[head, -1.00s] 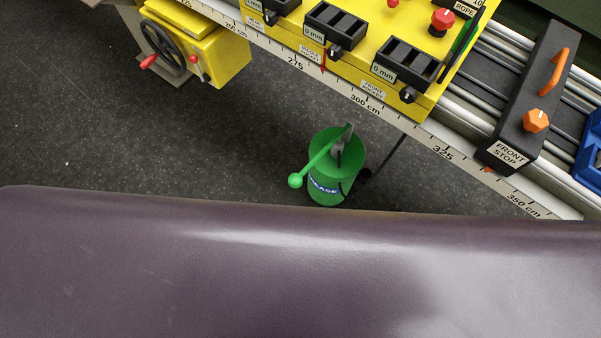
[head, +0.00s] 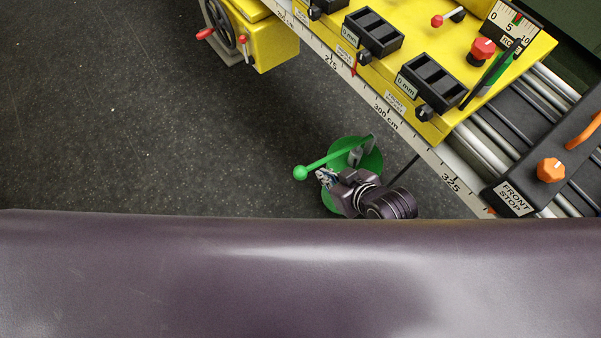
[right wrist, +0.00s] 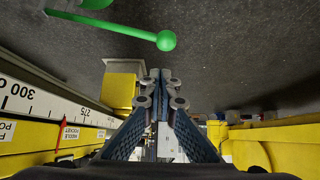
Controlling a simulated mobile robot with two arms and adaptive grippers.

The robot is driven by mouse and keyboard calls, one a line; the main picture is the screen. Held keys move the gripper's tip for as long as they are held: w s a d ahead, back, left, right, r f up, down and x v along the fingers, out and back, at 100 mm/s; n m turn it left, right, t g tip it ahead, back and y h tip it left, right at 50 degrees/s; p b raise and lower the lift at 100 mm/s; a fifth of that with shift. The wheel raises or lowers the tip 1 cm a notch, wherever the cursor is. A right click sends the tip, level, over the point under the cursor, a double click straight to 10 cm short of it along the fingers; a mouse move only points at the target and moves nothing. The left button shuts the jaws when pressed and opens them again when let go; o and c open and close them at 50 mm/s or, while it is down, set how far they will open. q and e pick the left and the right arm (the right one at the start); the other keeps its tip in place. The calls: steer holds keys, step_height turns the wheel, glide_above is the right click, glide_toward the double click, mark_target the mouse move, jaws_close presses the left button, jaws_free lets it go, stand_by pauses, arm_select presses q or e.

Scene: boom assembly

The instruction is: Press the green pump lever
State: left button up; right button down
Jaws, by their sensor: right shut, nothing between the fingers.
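The green pump lever (head: 325,163) slants from the green grease pump (head: 370,160) down to a ball knob at its left end in the head view. The pump stands on the floor, partly hidden behind my right gripper. My right gripper (head: 322,176) is just below the lever in the head view, close to the knob. In the right wrist view the lever (right wrist: 125,31) and its ball lie above the fingertips (right wrist: 159,73), with a visible gap. The right fingers are shut and empty. My left gripper is not in view.
A yellow machine (head: 470,60) with black gauges and knobs stands at the upper right, with a scale rail (head: 400,130) along its near side. A black front stop (head: 530,180) sits on the rails. Dark floor (head: 130,130) left of the pump is clear.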

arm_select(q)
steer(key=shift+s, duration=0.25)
arm_select(e)
steer(key=shift+s+a+r, duration=0.1)
steer(key=shift+a+r, duration=0.2)
steer(key=shift+r, duration=0.25)
steer(key=shift+s+a+r, duration=0.1)
steer(key=shift+a+r, duration=0.15)
steer(key=shift+r, duration=0.3)
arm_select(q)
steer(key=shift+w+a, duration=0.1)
arm_select(e)
steer(key=shift+w, duration=0.1)
steer(key=shift+f, duration=0.1)
glide_above(304, 176)
step_height(304, 176, down, 10)
steer(key=shift+a+r, duration=0.1)
steer(key=shift+r, duration=0.05)
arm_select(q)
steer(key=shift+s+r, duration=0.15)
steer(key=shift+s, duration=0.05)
arm_select(e)
steer(key=shift+f, duration=0.6)
